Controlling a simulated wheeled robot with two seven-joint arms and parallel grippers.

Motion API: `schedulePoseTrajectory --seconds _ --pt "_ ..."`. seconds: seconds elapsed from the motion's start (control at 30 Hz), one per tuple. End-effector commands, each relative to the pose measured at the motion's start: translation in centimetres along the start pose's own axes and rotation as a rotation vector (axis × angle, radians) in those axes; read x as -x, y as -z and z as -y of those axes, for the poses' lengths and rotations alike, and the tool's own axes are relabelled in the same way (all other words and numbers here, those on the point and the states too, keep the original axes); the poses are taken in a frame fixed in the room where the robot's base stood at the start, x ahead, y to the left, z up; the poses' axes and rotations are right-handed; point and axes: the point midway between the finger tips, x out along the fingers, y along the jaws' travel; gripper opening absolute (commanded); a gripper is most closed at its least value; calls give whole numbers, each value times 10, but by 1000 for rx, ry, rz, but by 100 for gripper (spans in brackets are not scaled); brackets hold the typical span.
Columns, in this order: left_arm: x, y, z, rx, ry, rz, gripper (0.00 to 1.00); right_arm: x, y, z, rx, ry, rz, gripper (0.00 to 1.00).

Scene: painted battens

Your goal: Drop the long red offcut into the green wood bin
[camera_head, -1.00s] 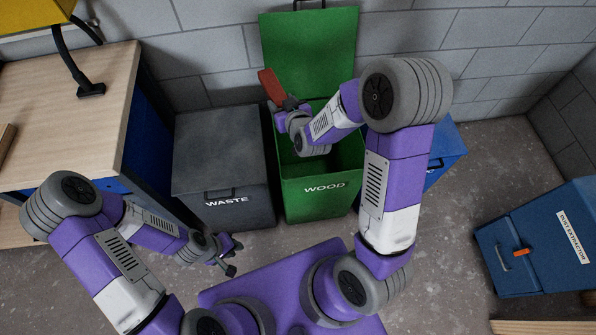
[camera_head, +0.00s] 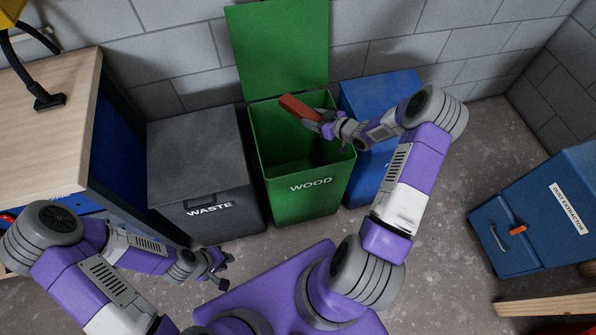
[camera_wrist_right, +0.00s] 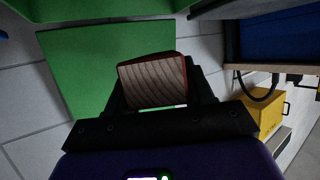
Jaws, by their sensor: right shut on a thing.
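The long red offcut (camera_head: 299,108) is held in my right gripper (camera_head: 322,120), over the right part of the mouth of the green wood bin (camera_head: 311,194). In the right wrist view the offcut (camera_wrist_right: 154,82) shows its bare grained end between the fingers, with the bin's green lid (camera_wrist_right: 100,70) behind. The bin is labelled WOOD, and its lid (camera_head: 280,48) stands open against the wall. My left gripper (camera_head: 222,283) is low on the left, in front of the grey bin, and holds nothing that I can see; its fingers look apart.
A closed grey WASTE bin (camera_head: 200,160) stands left of the green bin, and a closed blue bin (camera_head: 378,90) stands right of it. A workbench (camera_head: 45,110) is at the left. A blue dust extractor (camera_head: 530,215) stands at the right, near a wooden board (camera_head: 550,305).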

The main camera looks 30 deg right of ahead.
Motion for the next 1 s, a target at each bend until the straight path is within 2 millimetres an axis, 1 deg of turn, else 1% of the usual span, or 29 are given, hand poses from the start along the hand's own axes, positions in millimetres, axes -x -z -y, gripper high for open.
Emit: schedulePoseTrajectory --seconds 0.17,0.5,0.63,0.87,0.9,0.97,1.0 --pt "-10 0 4 0 0 0 26 -5 -12 0 0 2 -1 17" --pt "-38 2 14 0 0 0 26 -20 -48 1 0 1 -1 17" --pt "-42 2 16 0 0 0 26 -23 -54 1 1 1 -1 17" --pt "-41 2 15 0 0 0 26 -23 -54 1 1 1 -1 17" --pt "-41 2 15 0 0 0 26 -23 -54 1 1 1 -1 53" --pt "-41 2 15 0 0 0 26 -22 -54 1 1 1 -1 62" --pt "-41 2 15 0 0 0 26 -22 -54 1 1 1 -1 69"
